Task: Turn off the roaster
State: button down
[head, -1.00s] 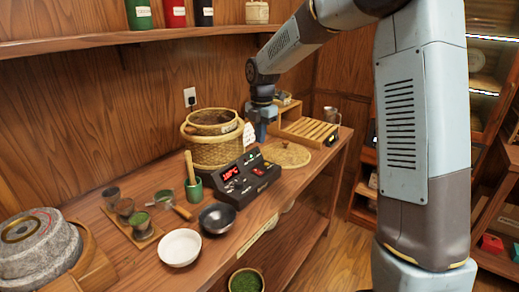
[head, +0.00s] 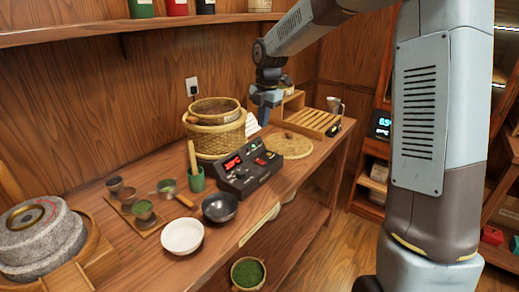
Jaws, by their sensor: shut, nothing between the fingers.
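The roaster's black control box (head: 248,174) sits on the wooden counter, with a lit red display (head: 232,163), small knobs and buttons, and a reddish switch (head: 261,162). A small green light shows near its back edge. A round woven bamboo basket (head: 216,137) stands just behind and left of it. My gripper (head: 264,119) points down above and behind the box, beside the basket's right side. It is shut and empty, apart from the box's controls. Its fingertips are small and hard to make out.
A flat woven lid (head: 291,146) and a slatted wooden tray (head: 314,120) lie to the right. A dark bowl (head: 219,207), a white bowl (head: 182,236), a green cup with a wooden tool (head: 196,180) and a stone mill (head: 38,240) stand left. A shelf hangs above.

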aim_at(259, 160)
dwell(0.4)
jog(key=f, duration=0.4)
jog(key=a+f, duration=0.1)
jog(key=f, duration=0.4)
jog(key=w+f, duration=0.1)
jog(key=f, duration=0.4)
jog(key=shift+a, duration=0.15)
jog(key=shift+a, duration=0.3)
jog(key=shift+w+d, duration=0.1)
jog(key=shift+d, duration=0.35)
jog(key=shift+s+d+r, duration=0.15)
jog(key=shift+s+d, duration=0.3)
jog(key=shift+s, duration=0.1)
